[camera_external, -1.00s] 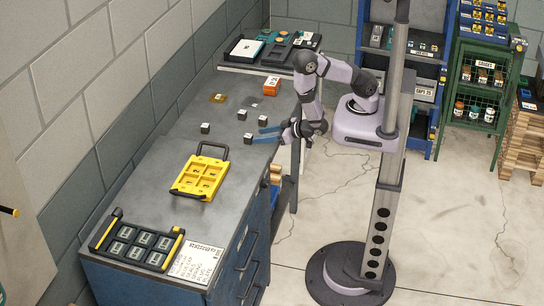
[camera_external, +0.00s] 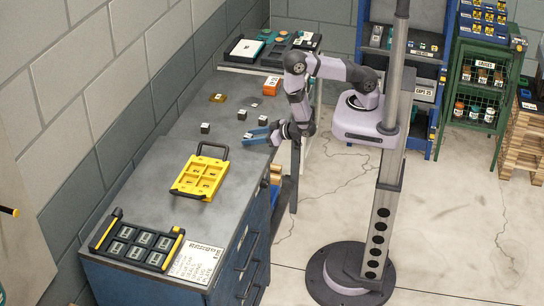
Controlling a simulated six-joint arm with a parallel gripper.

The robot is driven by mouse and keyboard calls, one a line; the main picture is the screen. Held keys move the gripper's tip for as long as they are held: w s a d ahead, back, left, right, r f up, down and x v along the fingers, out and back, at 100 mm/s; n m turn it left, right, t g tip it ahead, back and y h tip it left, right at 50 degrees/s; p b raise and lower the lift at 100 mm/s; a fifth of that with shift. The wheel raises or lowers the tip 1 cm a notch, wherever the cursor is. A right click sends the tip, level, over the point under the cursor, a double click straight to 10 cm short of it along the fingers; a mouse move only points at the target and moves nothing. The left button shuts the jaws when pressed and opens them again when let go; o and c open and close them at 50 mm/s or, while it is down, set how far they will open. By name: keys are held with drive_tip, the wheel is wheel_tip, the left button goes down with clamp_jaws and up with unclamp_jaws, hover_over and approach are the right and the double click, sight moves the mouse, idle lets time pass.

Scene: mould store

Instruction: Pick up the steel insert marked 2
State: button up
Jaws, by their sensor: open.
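Several small dark cubes with pale marked tops, the steel inserts, stand on the grey bench. One insert (camera_external: 205,128) is at the left, one (camera_external: 242,115) further back, and one (camera_external: 262,119) just behind my gripper. The marks are too small to read, so I cannot tell which is 2. My gripper (camera_external: 249,137) is low over the bench's right side, its blue fingers open and pointing left. A fourth insert is at the fingertips, largely hidden by them; I cannot tell whether they touch it.
A yellow tray (camera_external: 180,189) with a black handle lies in front of the inserts. A black case (camera_external: 97,243) with several grey pieces is at the near left, beside a printed sheet (camera_external: 190,279). An orange box (camera_external: 271,86) stands behind. Bare bench lies left of the inserts.

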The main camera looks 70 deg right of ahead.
sight(249, 136)
drive_tip(key=shift+x, duration=0.9)
drive_tip(key=shift+c, duration=0.6)
clamp_jaws()
drive_tip(key=shift+r, duration=0.25)
drive_tip(key=shift+r+b, duration=0.6)
drive_tip(key=shift+r, duration=4.2)
